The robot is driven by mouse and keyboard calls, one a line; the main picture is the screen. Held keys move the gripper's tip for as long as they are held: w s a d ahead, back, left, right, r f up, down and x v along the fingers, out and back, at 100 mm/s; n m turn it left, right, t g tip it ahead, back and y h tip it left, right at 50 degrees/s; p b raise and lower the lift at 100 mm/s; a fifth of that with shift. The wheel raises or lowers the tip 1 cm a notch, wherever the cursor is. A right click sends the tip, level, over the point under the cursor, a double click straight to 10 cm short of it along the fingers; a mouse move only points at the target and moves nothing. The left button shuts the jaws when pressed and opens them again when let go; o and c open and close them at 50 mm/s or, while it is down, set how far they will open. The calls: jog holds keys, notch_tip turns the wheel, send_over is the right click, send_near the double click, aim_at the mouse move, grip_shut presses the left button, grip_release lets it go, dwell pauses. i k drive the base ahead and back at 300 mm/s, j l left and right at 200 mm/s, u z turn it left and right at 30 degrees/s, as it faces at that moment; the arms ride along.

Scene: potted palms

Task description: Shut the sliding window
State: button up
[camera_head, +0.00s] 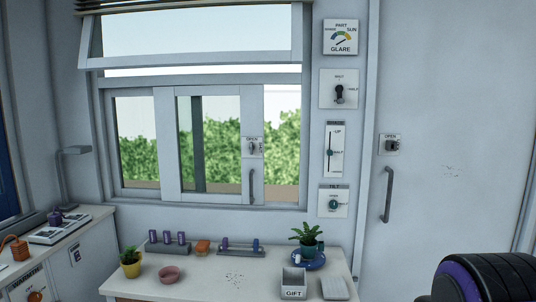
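The sliding window is the lower part of the white window in the back wall. Its sliding sash (257,110) stands partly open, with a clear gap (282,150) between its right edge and the right jamb, where hedge shows. A grey vertical handle (251,186) is on the sash's right stile. My gripper is not in view; a dark rounded part with a purple ring at the lower right seems to be of my arm.
A white table (230,276) below the window bears a fern in a teal pot (308,239), a yellow-potted plant (131,262), a pink bowl (169,274) and a GIFT box (294,282). The upper pane (190,34) tilts outward. A door with a handle (388,195) is at right.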

aim_at(251, 96)
jog(key=i+j, duration=0.25)
jog(key=j, duration=0.15)
jog(key=i+j, duration=0.2)
jog(key=j, duration=0.2)
jog(key=i+j, duration=0.25)
jog(key=j, duration=0.2)
